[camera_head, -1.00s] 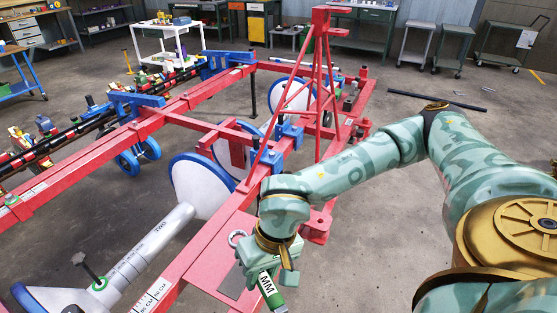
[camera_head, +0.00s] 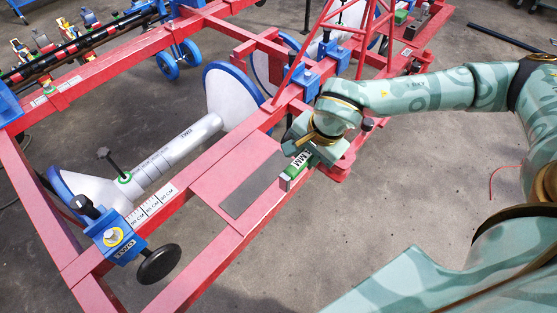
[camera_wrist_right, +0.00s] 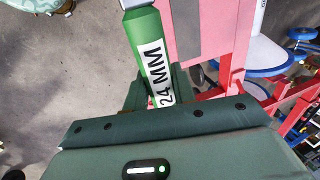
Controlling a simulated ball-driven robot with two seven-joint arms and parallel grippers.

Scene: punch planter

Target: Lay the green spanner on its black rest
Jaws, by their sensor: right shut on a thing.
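The green spanner (camera_head: 291,175) has a white label, which reads 24 MM in the right wrist view (camera_wrist_right: 148,45). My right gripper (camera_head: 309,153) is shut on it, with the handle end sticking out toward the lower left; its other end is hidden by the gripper. The black rest looks like the dark flat strip (camera_head: 250,190) on the red frame's plate. The handle end is close to the strip's upper right end in the head view; I cannot tell its height above it. The strip is empty along its visible length. My left gripper is not in view.
The red frame (camera_head: 211,267) surrounds the rest. A blue clamp with a black knob (camera_head: 159,264) stands at lower left, and a white roller (camera_head: 172,158) with blue-rimmed discs lies behind. A red upright truss (camera_head: 325,40) rises behind my gripper.

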